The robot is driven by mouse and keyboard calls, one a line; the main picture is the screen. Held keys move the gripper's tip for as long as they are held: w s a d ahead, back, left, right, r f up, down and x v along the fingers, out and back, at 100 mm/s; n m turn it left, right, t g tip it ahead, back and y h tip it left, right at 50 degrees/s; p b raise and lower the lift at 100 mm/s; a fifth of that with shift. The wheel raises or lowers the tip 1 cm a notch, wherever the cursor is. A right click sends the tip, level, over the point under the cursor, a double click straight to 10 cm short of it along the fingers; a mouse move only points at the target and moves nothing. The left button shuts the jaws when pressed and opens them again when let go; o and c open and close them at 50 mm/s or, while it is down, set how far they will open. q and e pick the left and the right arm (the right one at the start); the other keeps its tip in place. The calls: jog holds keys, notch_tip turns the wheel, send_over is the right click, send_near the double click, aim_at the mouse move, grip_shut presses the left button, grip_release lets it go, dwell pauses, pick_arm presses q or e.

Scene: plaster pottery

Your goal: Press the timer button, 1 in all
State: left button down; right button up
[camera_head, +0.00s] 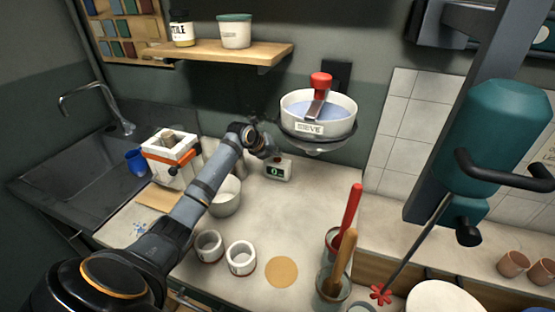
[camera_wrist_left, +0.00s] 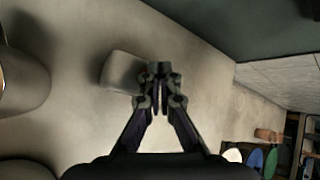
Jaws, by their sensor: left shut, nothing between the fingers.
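The timer (camera_head: 278,170) is a small pale box with a green digit on a dark display. It stands on the worktop below the sieve bowl. My left gripper (camera_head: 272,155) is shut and empty, with its tips close above the timer's top in the head view. In the left wrist view the shut fingertips (camera_wrist_left: 158,72) are beside the right end of the pale box that looks like the timer (camera_wrist_left: 122,71). I cannot tell whether they touch it. The timer's button cannot be made out clearly. My right gripper is not in view.
A sieve (camera_head: 318,112) with a red knob hangs above and right of the timer. A grey bucket (camera_head: 225,196) stands left of it, partly behind my arm. Two cups (camera_head: 241,258) and a container with a red-handled tool (camera_head: 350,218) are nearer. The worktop (camera_head: 300,215) before the timer is clear.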

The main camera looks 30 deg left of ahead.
aim_at(276, 159)
pick_arm(q)
jog(key=shift+f, duration=0.45)
dwell(0.4)
dwell(0.3)
jog(key=shift+r, duration=0.45)
jog(key=shift+r+p, duration=0.45)
notch_tip(276, 159, up, 5)
jog(key=p, duration=0.4)
jog(key=shift+r, duration=0.1)
dwell(0.4)
